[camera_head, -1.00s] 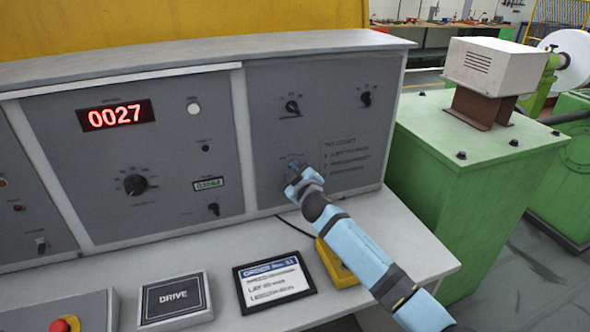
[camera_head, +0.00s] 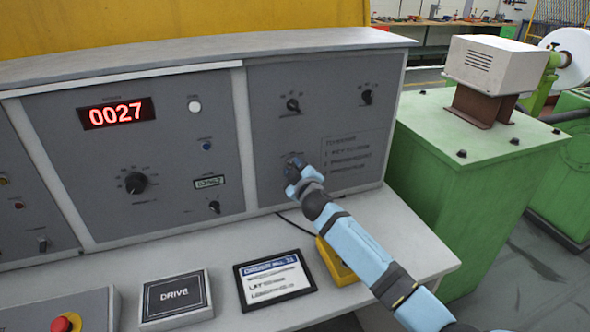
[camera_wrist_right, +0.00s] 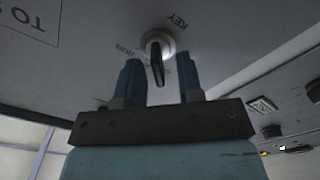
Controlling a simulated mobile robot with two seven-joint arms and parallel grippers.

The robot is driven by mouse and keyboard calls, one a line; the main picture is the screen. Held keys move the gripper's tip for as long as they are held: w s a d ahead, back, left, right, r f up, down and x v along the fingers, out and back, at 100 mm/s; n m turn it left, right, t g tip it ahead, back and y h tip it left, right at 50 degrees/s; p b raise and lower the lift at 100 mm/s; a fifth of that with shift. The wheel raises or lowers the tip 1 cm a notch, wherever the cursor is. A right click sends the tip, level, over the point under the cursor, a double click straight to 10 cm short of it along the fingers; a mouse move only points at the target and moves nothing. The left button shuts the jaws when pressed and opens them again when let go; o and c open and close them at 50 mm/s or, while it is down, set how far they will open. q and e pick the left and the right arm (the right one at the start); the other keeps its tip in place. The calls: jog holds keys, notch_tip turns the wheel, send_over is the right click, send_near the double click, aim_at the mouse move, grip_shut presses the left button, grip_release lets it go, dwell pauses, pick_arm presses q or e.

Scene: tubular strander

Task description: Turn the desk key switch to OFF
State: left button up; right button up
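The desk key switch shows in the right wrist view as a round silver collar with a dark key (camera_wrist_right: 157,62) sticking out of it. The word KEY and other lettering are printed around it. My right gripper (camera_wrist_right: 158,72) is open, with one blue finger on each side of the key and a gap visible on both sides. In the head view my right gripper (camera_head: 292,165) is at the lower left of the right-hand grey panel (camera_head: 325,110) and hides most of the switch. My left gripper is not in view.
Other knobs (camera_head: 293,105) sit higher on the same panel. Below is the desk top (camera_head: 400,245) with a DRIVE box (camera_head: 175,298), an order display (camera_head: 274,280) and a yellow box (camera_head: 336,265). A green machine housing (camera_head: 470,190) stands to the right.

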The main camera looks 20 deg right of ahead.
jog(key=s, duration=1.3)
jog(key=shift+s+d, duration=0.25)
jog(key=shift+s, duration=0.15)
jog(key=s+a+f+m+g+y+p, duration=0.1)
jog(key=s+f, duration=0.4)
jog(key=s, duration=0.5)
jog(key=s+a+f+m+g+p, duration=0.1)
jog(key=s+f+m+g+p, duration=0.2)
jog(key=s, duration=0.8)
jog(key=s+a+f+m+g+y+p, duration=0.1)
jog(key=s+f+m+g+p, duration=0.1)
jog(key=s+f+p, duration=0.4)
jog(key=s+f+g, duration=0.1)
jog(key=s, duration=0.4)
jog(key=shift+s+f+m+y, duration=0.15)
jog(key=shift+s+m+y, duration=0.05)
jog(key=shift+m+y, duration=0.1)
